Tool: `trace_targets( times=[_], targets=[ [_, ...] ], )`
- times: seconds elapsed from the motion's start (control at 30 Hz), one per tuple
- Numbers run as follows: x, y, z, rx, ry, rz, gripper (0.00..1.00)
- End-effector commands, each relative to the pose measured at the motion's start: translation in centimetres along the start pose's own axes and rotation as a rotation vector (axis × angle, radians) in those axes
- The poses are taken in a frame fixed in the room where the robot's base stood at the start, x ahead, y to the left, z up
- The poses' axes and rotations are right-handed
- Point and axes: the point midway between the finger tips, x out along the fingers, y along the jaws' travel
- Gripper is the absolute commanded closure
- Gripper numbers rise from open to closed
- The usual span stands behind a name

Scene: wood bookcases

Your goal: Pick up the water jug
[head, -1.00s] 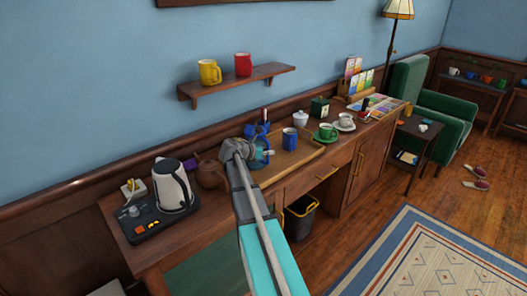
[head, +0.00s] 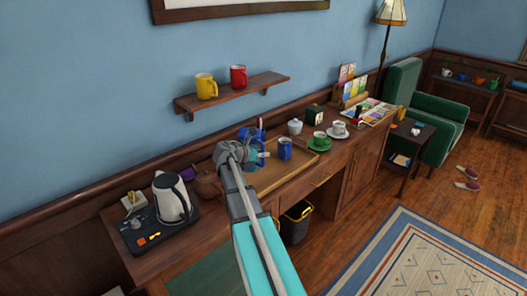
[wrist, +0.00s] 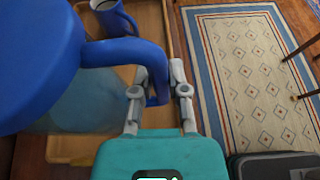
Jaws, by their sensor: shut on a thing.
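The water jug (wrist: 82,100) has a clear pale-blue body with a dark blue lid and handle. In the wrist view its lid fills the upper left, and the handle reaches down between my fingers. My gripper (wrist: 158,82) is shut on that handle. In the head view the jug (head: 253,157) shows just beyond my gripper (head: 240,154), over the left part of the wooden tray (head: 281,179). My gripper and arm hide part of it. Its base is hidden, so its exact height above the tray is hard to tell.
A blue mug (head: 285,148) stands on the tray close right of the jug. A brown teapot (head: 206,184) and a kettle (head: 171,197) are to the left. Green and white cups stand further right. A wall shelf (head: 232,96) with yellow and red mugs is above.

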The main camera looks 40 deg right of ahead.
Motion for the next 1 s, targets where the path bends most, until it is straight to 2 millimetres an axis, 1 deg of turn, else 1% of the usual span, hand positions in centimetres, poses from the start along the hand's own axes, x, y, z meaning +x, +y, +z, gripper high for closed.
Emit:
trace_targets(
  times=[0.03,0.2,0.3,0.4,0.6,0.8,1.0],
  targets=[
    [-0.8,-0.5,0.9,0.001,-0.002,0.001,1.0],
    [-2.5,-1.8,2.2,0.001,-0.002,0.001,1.0],
    [-4.3,-3.5,2.2,0.0,-0.002,0.002,1.0],
    [-5.7,-4.7,2.5,0.0,-0.002,0.001,1.0],
    [-7.8,-6.5,2.8,0.001,-0.002,0.002,1.0],
    [-8.9,-7.5,2.9,0.002,-0.002,0.0,1.0],
    [-9.2,-7.8,2.8,0.002,-0.002,-0.001,1.0]
  ],
)
